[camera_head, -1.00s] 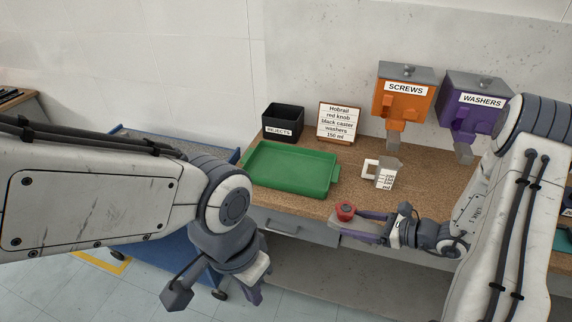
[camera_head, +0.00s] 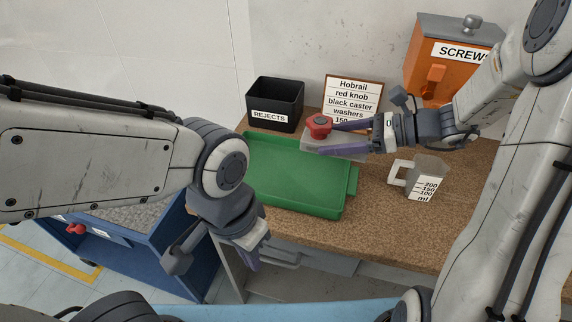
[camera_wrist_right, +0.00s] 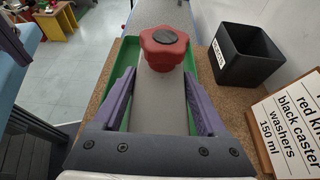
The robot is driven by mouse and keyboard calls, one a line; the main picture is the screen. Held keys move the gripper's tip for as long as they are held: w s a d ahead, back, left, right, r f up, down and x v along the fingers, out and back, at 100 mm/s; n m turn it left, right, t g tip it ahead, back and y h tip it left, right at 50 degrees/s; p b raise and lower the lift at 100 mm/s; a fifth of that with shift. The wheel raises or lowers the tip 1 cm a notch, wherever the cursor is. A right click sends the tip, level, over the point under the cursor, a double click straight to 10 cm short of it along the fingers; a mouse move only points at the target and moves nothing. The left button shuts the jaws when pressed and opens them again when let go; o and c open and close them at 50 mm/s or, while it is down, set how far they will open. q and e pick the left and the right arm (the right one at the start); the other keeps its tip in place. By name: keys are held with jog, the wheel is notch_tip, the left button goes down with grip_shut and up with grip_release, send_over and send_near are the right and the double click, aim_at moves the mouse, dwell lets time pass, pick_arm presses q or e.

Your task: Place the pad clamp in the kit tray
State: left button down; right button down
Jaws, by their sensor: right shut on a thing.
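The pad clamp, a grey plate with a red star-shaped knob (camera_head: 319,125), is held by my right gripper (camera_head: 328,140). In the right wrist view the red knob (camera_wrist_right: 163,50) stands at the far end of the grey plate, and the purple fingers of my right gripper (camera_wrist_right: 158,85) lie along both sides. The green kit tray (camera_head: 295,182) lies on the bench and looks empty where visible. The clamp is above its back right part; the height gap is hard to judge. My left gripper (camera_head: 245,255) hangs in front of the bench, its fingers mostly hidden.
A black rejects bin (camera_head: 276,104) stands behind the tray. A sign card (camera_head: 352,95) stands close behind my right gripper. A measuring jug (camera_head: 425,178) stands right of the tray. The orange screws dispenser (camera_head: 440,75) is at the back right. A blue cart (camera_head: 160,260) is at left.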

send_over(286, 174)
notch_tip(286, 174, down, 6)
jog(key=shift+w+f, duration=0.1)
notch_tip(286, 174, down, 4)
jog(key=shift+f, duration=0.1)
jog(key=shift+f, duration=0.2)
grip_release()
jog(key=shift+r, duration=0.1)
